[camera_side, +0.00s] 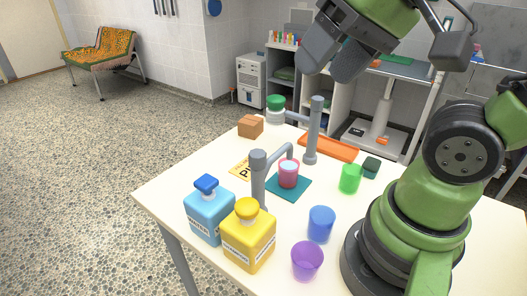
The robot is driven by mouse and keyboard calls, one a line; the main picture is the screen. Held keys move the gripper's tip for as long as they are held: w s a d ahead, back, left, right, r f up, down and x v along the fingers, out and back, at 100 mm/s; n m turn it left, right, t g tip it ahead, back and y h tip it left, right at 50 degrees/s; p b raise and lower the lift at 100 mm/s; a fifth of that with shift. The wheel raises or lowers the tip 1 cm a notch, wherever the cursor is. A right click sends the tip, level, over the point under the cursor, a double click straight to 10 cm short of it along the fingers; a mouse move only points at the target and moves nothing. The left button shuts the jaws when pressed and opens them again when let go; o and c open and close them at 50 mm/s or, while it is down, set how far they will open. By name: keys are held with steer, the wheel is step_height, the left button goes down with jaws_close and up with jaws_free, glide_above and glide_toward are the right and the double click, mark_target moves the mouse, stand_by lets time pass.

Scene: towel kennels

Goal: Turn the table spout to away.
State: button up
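A grey post with a bent spout (273,160) stands on the white table, left of the middle. Its arm runs right and its end hangs over or close to a pink cup (288,174) on a teal mat (290,190). A second grey post (315,130) stands farther back, with an arm reaching left to a green-lidded jar (275,108). Which post is the table spout is not marked. My gripper (325,72) is high above the table's back, apart from both posts. Its two dark fingers are apart, with nothing visible between them.
Blue (209,212) and yellow (248,236) pump bottles stand close in front of the spout post. Blue (321,223), purple (307,260) and green (350,178) cups stand to the right. A brown box (250,126) and an orange tray (328,147) lie at the back.

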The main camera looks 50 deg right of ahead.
steer(key=w+f+m+g, duration=0.2)
steer(key=w+g, duration=0.3)
steer(key=w, duration=0.3)
steer(key=m+g+y, duration=0.1)
steer(key=m+g, duration=0.1)
steer(key=g, duration=0.2)
glide_toward(257, 153)
steer(key=x, duration=1)
steer(key=shift+f, duration=0.1)
jaws_close()
